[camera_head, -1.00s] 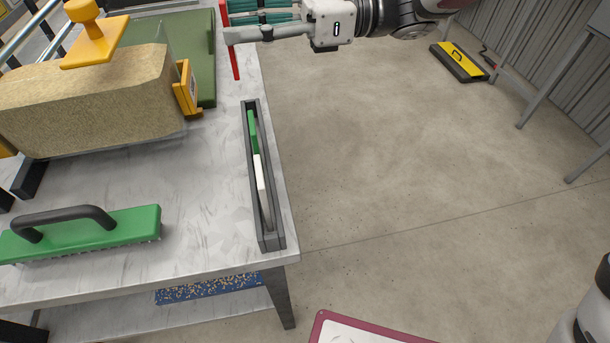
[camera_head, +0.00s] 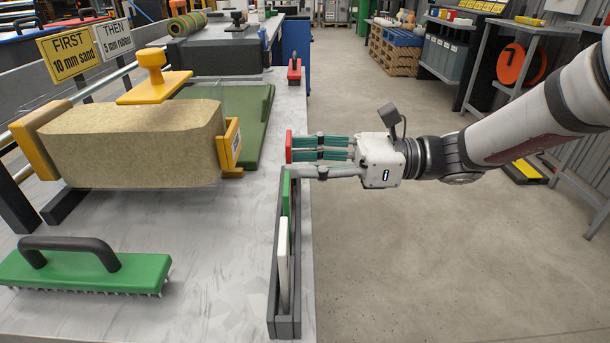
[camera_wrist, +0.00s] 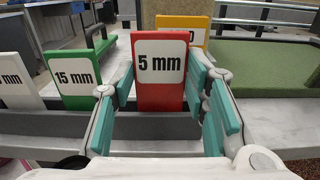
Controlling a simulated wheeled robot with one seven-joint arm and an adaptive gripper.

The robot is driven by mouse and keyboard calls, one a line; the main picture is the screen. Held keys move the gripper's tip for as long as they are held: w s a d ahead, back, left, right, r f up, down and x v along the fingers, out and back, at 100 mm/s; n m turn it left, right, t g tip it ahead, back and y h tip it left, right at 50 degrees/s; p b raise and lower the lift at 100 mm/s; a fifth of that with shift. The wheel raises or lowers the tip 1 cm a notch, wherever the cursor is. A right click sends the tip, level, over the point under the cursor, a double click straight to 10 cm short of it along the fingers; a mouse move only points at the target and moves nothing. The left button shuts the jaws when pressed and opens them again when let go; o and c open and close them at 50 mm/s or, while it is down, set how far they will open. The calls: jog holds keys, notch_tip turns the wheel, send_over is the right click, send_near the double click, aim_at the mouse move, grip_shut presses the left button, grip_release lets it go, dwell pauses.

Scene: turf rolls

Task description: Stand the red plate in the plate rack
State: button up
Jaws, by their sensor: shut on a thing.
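The red plate is upright between my fingers at the far end of the plate rack. In the head view the red plate (camera_head: 289,147) is seen nearly edge-on; in the wrist view the red plate (camera_wrist: 160,95) shows a white "5 mm" label. My gripper (camera_head: 306,155) is shut on it, reaching in from the right. The dark grey plate rack (camera_head: 273,290) lies along the table's right edge and holds a green plate (camera_head: 286,192) and a white plate (camera_head: 283,265). Whether the red plate's lower edge is inside the rack or above it cannot be told.
A green brush (camera_head: 80,270) with a black handle lies at the front left. A tan block (camera_head: 135,140) in yellow end clamps stands behind it. Green turf (camera_head: 255,115) and a small red-and-black item (camera_head: 295,72) are farther back.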

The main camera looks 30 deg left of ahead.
jog(key=shift+f, duration=0.7)
jog(key=o, duration=1.1)
jog(key=shift+w+d+r, duration=0.1)
jog(key=shift+w+d, duration=0.1)
jog(key=p+v, duration=0.4)
jog(key=v, duration=0.7)
jog(key=shift+d+p, duration=0.25)
jog(key=shift+p, duration=0.05)
